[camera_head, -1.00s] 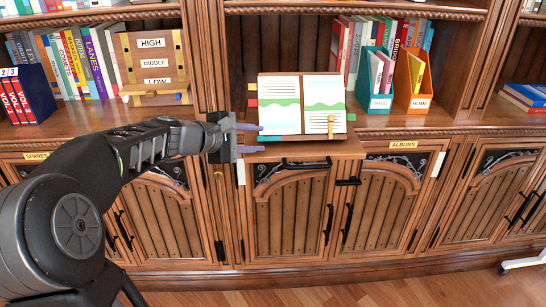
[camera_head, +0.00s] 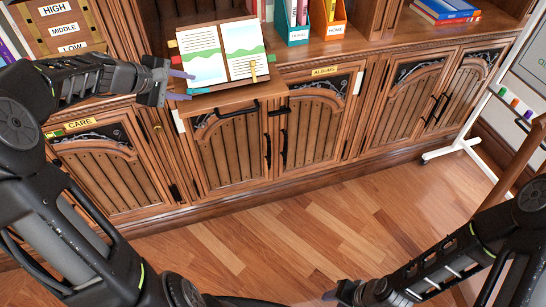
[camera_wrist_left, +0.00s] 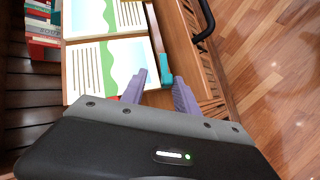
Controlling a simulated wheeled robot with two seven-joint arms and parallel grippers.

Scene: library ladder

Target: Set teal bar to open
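A small teal bar (camera_head: 199,91) sits low on the left side of the open-book stand (camera_head: 276,78), close to the shelf ledge. It also shows in the left wrist view (camera_wrist_left: 165,70), lying between and just beyond my fingertips. My left gripper (camera_head: 182,85) reaches in from the left, its two purple-grey fingers apart and pointing toward the bar. The fingers (camera_wrist_left: 160,88) show open and empty in the left wrist view; I cannot tell whether one touches the bar. My right gripper (camera_head: 338,293) is low in the head view, dark and partly cut off, its fingers unclear.
The stand holds an open book (camera_head: 250,50) with coloured tabs at its left edge. A pull-out ledge (camera_head: 232,97) with a black handle is below it. Teal and orange file boxes (camera_head: 330,28) stand to the right. A whiteboard stand (camera_head: 465,142) is at right. The wooden floor is clear.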

